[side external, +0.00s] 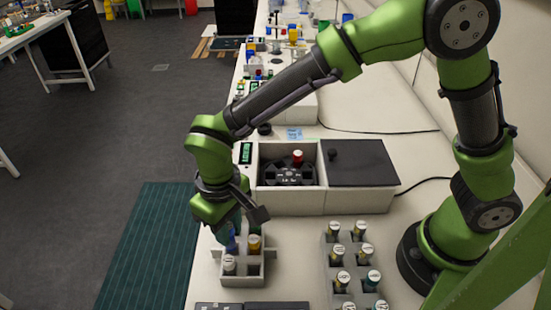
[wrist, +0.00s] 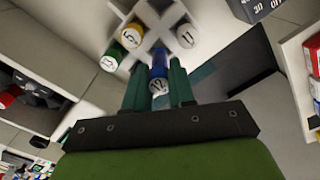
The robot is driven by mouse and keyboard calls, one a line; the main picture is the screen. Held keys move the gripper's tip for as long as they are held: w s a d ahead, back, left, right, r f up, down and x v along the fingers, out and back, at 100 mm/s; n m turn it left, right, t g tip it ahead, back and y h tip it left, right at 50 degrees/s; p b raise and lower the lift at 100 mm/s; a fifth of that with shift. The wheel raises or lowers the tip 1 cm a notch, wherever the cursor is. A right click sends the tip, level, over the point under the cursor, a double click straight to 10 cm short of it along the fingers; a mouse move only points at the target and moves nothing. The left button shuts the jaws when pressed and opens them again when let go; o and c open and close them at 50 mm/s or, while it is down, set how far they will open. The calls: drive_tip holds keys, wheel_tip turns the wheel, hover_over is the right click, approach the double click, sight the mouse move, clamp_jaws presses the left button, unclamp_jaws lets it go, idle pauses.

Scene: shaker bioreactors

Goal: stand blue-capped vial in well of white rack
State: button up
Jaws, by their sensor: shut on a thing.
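The blue-capped vial (wrist: 159,64) has a blue band and a pale numbered top, and sits between the fingers of my gripper (wrist: 158,88). In the side view the blue vial (side external: 232,244) shows below my gripper (side external: 236,226), at the back left part of the white rack (side external: 243,282). My gripper is shut on it. The vial looks roughly upright over or in a well; its lower end is hidden, so I cannot tell how deep it is. The rack's dividers also show in the wrist view (wrist: 150,14).
The rack also holds a yellow-banded vial (side external: 254,244) and a white vial (side external: 229,264); a green-banded vial (wrist: 109,59) shows in the wrist view. A grey rack (side external: 328,268) with several vials stands right. A centrifuge-like box (side external: 290,202) with an open well stands behind.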

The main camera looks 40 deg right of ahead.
drive_tip(key=shift+f, duration=0.85)
idle(1.1)
drive_tip(key=shift+f, duration=1.2)
drive_tip(key=o, duration=0.9)
drive_tip(key=shift+r, duration=3.55)
